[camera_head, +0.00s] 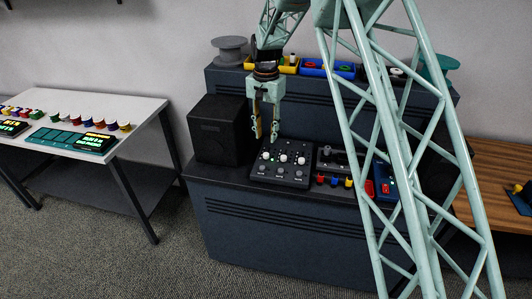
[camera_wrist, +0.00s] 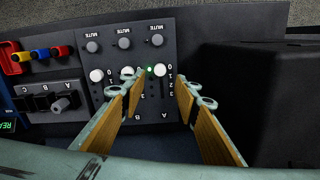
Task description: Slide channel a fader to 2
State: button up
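The dark mixer panel (camera_head: 262,174) lies on the cabinet top, with three white fader caps. In the wrist view it appears upside down, with channel letters and marks 0 to 3. The channel A fader cap (camera_wrist: 160,70) is the rightmost there, at about the 0 mark, with a green light beside it. My gripper (camera_wrist: 163,88) is open, with one finger on each side of the channel A track. The left finger partly covers the channel B cap (camera_wrist: 127,72). Contact with the channel A cap cannot be seen. In the head view my gripper (camera_head: 265,137) points down above the panel.
A black speaker box (camera_head: 219,129) stands close beside the panel, near my gripper. On the other side are a switch unit (camera_wrist: 48,100) and colored plugs (camera_wrist: 38,54). Colored bins (camera_head: 328,70) and a grey spool (camera_head: 229,49) sit on the upper shelf behind.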

aim_at(266, 154)
jog(key=shift+f+b, duration=0.35)
jog(key=shift+f, duration=4.45)
jog(key=shift+c, duration=0.5)
grip_shut()
